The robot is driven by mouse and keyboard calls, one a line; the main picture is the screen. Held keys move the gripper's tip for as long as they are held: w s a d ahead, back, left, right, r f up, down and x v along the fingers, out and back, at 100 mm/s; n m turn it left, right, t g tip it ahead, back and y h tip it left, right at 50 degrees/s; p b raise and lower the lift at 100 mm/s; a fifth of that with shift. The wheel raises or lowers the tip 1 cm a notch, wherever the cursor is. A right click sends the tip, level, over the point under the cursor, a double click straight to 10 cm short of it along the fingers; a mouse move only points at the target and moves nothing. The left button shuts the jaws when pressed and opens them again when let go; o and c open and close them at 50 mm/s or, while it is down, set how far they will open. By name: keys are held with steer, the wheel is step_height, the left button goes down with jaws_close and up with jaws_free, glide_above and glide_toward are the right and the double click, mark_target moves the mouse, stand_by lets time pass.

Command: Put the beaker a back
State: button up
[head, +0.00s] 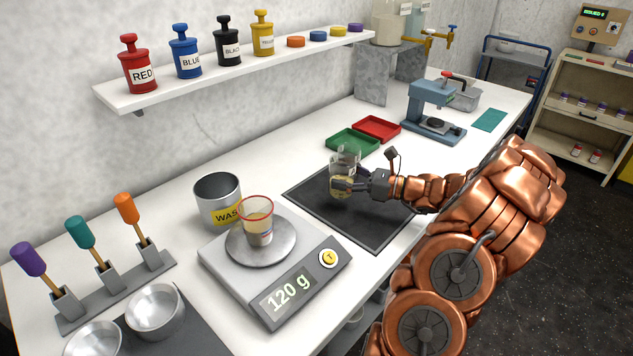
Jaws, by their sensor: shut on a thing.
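My gripper (350,186) is shut on a clear beaker (345,160) with yellowish liquid in its lower part. The beaker is upright over the dark mat (310,194); I cannot tell whether its base touches the mat. The fingers hide part of its lower wall. A second clear beaker (257,214) with a red rim and some yellowish liquid stands on the round pan of the scale (225,262), which reads 120 g.
A grey waste can (217,188) stands behind the scale. Green (352,142) and red (378,129) trays lie behind the mat, with a blue press (432,110) to their right. A shelf of bottles (225,65) runs above. Metal bowls (155,308) are at front left.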

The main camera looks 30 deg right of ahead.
steer(key=x, duration=0.4)
steer(key=p+x, duration=0.1)
steer(key=x, duration=0.1)
steer(key=shift+w+a+f, duration=0.25)
steer(key=shift+f, duration=0.05)
steer(key=shift+w+a+f, duration=0.15)
steer(key=shift+f, duration=0.05)
steer(key=shift+f+p, duration=0.65)
steer(key=shift+f, duration=0.95)
steer(key=shift+f, duration=0.1)
steer(key=o, duration=1.4)
steer(key=shift+c, duration=0.2)
steer(key=b+v, duration=0.2)
steer(key=v, duration=1)
